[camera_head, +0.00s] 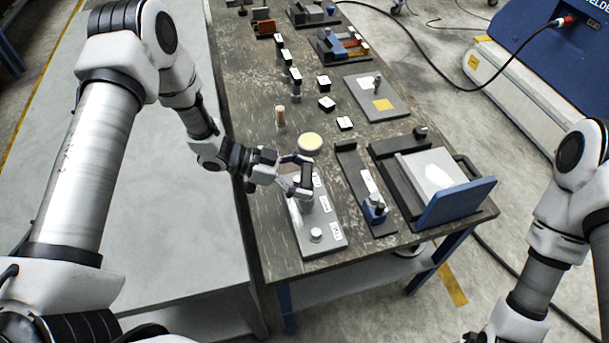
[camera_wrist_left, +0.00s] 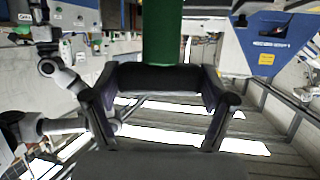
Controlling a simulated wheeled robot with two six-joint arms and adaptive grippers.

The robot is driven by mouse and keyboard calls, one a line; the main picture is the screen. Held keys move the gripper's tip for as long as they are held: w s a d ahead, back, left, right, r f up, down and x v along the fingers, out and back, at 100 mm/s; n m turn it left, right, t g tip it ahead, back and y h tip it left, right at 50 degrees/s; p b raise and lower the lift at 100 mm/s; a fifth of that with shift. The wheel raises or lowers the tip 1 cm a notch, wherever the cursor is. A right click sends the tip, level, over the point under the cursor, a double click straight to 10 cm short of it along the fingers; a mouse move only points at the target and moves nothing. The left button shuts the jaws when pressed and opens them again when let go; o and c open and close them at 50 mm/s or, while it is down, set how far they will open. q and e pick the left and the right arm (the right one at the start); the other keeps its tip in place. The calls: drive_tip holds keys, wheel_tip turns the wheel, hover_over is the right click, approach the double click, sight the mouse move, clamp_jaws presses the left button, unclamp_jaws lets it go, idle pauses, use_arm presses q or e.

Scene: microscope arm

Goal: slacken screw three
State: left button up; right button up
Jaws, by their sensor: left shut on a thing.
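A grey metal plate (camera_head: 334,243) with small white labels lies on the near part of the workbench. A silver screw knob (camera_head: 316,235) stands upright at its near end, clear of my gripper. My left gripper (camera_head: 304,192) reaches in from the left over the plate's middle and is shut on a screw there. The fingers cover most of that screw, and I cannot read which number it carries. In the left wrist view the gripper's fingers (camera_wrist_left: 160,90) frame a dark bar, and the screw cannot be made out. My right gripper is outside the head view.
A pale yellow disc (camera_head: 311,142) and a wooden-topped peg (camera_head: 280,118) stand just beyond the plate. To its right are a dark bracket with a blue knob (camera_head: 376,212) and a blue-sided fixture (camera_head: 455,204). Small black-and-white blocks (camera_head: 326,103) line the bench farther back.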

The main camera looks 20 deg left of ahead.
use_arm(q)
drive_tip(key=shift+f+b, duration=0.8)
drive_tip(key=shift+f, duration=0.5)
drive_tip(key=n+t+y, duration=0.1)
drive_tip(key=n+t, duration=0.1)
drive_tip(key=t, duration=0.1)
drive_tip(key=shift+s+n+b, duration=0.15)
drive_tip(key=shift+n+b, duration=0.15)
drive_tip(key=shift+n, duration=0.1)
drive_tip(key=shift+n+t+y, duration=0.5)
drive_tip(key=shift+n+t, duration=0.1)
drive_tip(key=shift+t, duration=0.1)
drive_tip(key=shift+r+m+g, duration=0.15)
drive_tip(key=shift+m+g, duration=0.25)
drive_tip(key=shift+r+p, duration=2.25)
drive_tip(key=shift+r, duration=0.7)
